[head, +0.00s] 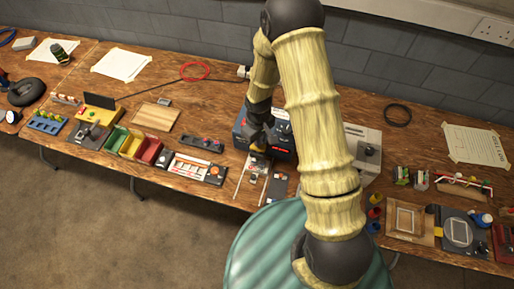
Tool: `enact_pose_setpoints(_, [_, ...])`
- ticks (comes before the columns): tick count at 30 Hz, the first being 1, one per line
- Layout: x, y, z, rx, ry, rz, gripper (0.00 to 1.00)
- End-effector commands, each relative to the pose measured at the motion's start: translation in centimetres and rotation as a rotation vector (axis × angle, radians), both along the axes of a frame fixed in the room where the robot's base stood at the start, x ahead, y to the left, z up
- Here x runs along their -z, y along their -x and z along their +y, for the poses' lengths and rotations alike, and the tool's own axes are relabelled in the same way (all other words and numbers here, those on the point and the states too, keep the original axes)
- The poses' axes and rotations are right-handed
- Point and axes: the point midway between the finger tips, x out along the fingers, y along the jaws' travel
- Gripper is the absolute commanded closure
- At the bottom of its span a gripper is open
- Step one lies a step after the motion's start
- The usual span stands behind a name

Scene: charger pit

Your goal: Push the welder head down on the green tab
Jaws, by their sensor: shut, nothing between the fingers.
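A dark blue box-like unit (283,151) with red lit marks on its front, which looks like the welder, stands on the bench near the middle of the head view. My gripper (257,148) reaches down at its left front and looks shut and empty. The gripper and wrist cover part of the unit. In front of it lies a small fixture with pale rails (241,184) and dark and metal parts. I cannot make out the welder head or the green tab at this size, nor whether my gripper touches anything.
Left of the unit are a dark strip with buttons (201,144), a white and red panel (188,167) and coloured bins (118,141). A grey device (366,150) and small coloured cups (374,212) are at the right. A grey block wall (215,45) runs behind the bench.

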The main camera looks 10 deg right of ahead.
Motion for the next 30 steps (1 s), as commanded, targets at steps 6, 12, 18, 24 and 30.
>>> enact_pose_setpoints(6, [0.9, 0.0, 0.0, 0.0, 0.0, 0.0, 1.0])
enact_pose_setpoints(12, [1.5, 0.0, 0.0, 0.0, 0.0, 0.0, 1.0])
enact_pose_setpoints(18, [2.2, 0.0, 0.0, 0.0, 0.0, 0.0, 1.0])
enact_pose_setpoints(24, [2.3, 0.0, 0.0, 0.0, 0.0, 0.0, 1.0])
enact_pose_setpoints(30, [2.3, 0.0, 0.0, 0.0, 0.001, 0.001, 1.0])
